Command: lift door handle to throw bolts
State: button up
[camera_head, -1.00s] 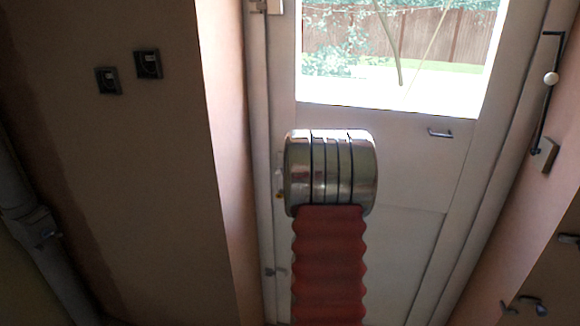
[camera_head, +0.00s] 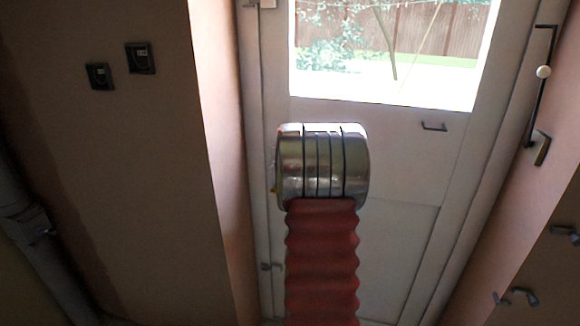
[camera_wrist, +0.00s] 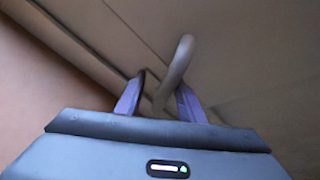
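The white door (camera_head: 400,160) with a window fills the middle of the head view and looks shut. The pale, curved door handle (camera_wrist: 180,62) shows in the wrist view, with its lower end between my two purple fingers. My gripper (camera_wrist: 162,86) is open around it, with small gaps visible beside the handle. I cannot tell whether either finger touches it. In the head view, my own arm hides the gripper and most of the area around this handle.
A small dark pull (camera_head: 434,126) is on the door below the window. Two dark wall switches (camera_head: 140,58) are on the left wall. A pipe (camera_head: 30,222) runs down at the far left.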

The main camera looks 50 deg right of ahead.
jog(key=v, duration=1.3)
jog(key=shift+s+a, duration=0.2)
jog(key=shift+a, duration=0.1)
